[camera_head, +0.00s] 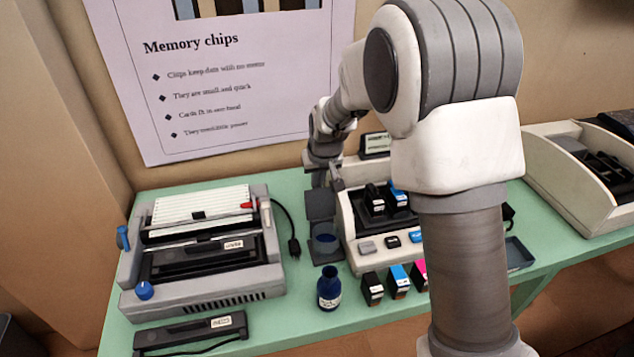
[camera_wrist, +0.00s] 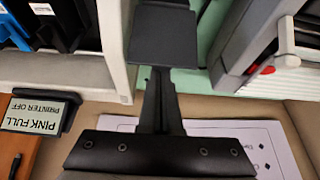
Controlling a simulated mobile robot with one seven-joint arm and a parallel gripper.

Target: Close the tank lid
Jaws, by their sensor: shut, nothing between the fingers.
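The tank lid (camera_head: 320,205) is a dark grey square flap. It stands open behind a small dark tank (camera_head: 325,246) with a blue round area, at the left side of the white printer (camera_head: 358,250). In the wrist view the lid (camera_wrist: 162,38) shows as a flat grey plate just past my fingertips. My gripper (camera_head: 318,182) is shut and empty at the lid's far side; its fingers also show in the wrist view (camera_wrist: 158,100). Whether the fingertips touch the lid is unclear. The tank is mostly hidden behind the lid in the wrist view.
A grey binding machine (camera_head: 205,250) stands left, with a cable beside it. A blue bottle (camera_head: 329,288) and several cartridges (camera_head: 372,289) stand in front of the printer. A small display (camera_wrist: 34,112) reads "PINK FULL PRINTER OFF". A poster wall (camera_head: 230,80) is behind.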

